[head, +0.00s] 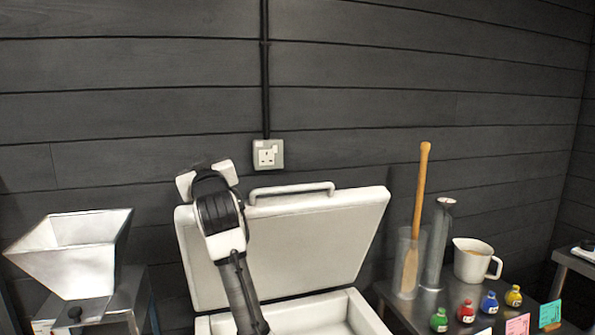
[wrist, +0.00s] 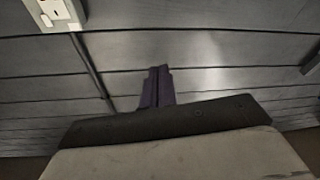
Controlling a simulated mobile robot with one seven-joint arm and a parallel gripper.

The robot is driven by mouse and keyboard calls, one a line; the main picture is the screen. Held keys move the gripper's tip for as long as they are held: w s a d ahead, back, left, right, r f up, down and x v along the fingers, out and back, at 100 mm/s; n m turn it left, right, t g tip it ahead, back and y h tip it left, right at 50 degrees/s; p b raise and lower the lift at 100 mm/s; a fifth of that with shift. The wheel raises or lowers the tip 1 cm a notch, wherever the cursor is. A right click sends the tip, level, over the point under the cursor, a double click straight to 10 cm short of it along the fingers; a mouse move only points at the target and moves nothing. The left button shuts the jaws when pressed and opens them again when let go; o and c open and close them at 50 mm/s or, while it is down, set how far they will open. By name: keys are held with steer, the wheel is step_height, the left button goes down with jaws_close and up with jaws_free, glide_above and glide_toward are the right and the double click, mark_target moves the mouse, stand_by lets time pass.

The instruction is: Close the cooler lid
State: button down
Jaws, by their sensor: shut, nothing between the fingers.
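The cooler (head: 360,317) is a white box at the bottom of the head view, cut off by the frame. Its white lid (head: 310,240) stands open, raised steeply at the back, with a pale bar handle (head: 290,188) along its top edge. My gripper (head: 207,172) is at the lid's upper left corner, and my arm crosses in front of the lid's left part. In the wrist view the dark fingers (wrist: 157,86) are together and empty, pointing toward the wall. Whether the hand touches the lid is unclear.
A wall socket (head: 268,154) with a black cable run is behind the lid. A metal hopper (head: 75,250) stands at left. At right a table holds a wooden paddle (head: 418,205) in a clear cylinder, a metal cylinder (head: 438,245), a jug (head: 473,262) and several small coloured bottles (head: 466,311).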

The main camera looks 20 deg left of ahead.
steer(key=w+d+r+m+g+h+p, duration=0.1)
steer(key=w+d+m+g+h+p, duration=0.15)
steer(key=w+d+h, duration=0.45)
steer(key=w+d+g, duration=0.1)
steer(key=d+g, duration=0.1)
steer(key=d, duration=0.1)
steer(key=w+d+m+g+p, duration=0.1)
steer(key=w+d, duration=0.1)
steer(key=d, duration=0.2)
steer(key=w+d+g+h+p, duration=0.1)
steer(key=d+g, duration=0.1)
steer(key=d, duration=0.2)
steer(key=shift+w+r+m+g, duration=0.2)
steer(key=shift+w+m+g, duration=0.1)
steer(key=shift+m+g, duration=0.05)
steer(key=p+x, duration=0.1)
steer(key=x, duration=0.2)
steer(key=s+f+p+x, duration=0.1)
steer(key=p+x, duration=0.1)
steer(key=x, duration=0.1)
steer(key=p+x, duration=0.1)
steer(key=x, duration=0.2)
steer(key=shift+d+f+p, duration=0.3)
steer(key=shift+f+p, duration=0.1)
steer(key=shift+f, duration=0.05)
steer(key=shift+s+d+f, duration=0.4)
steer(key=shift+s+d, duration=0.25)
steer(key=shift+s, duration=0.2)
steer(key=shift+f, duration=0.1)
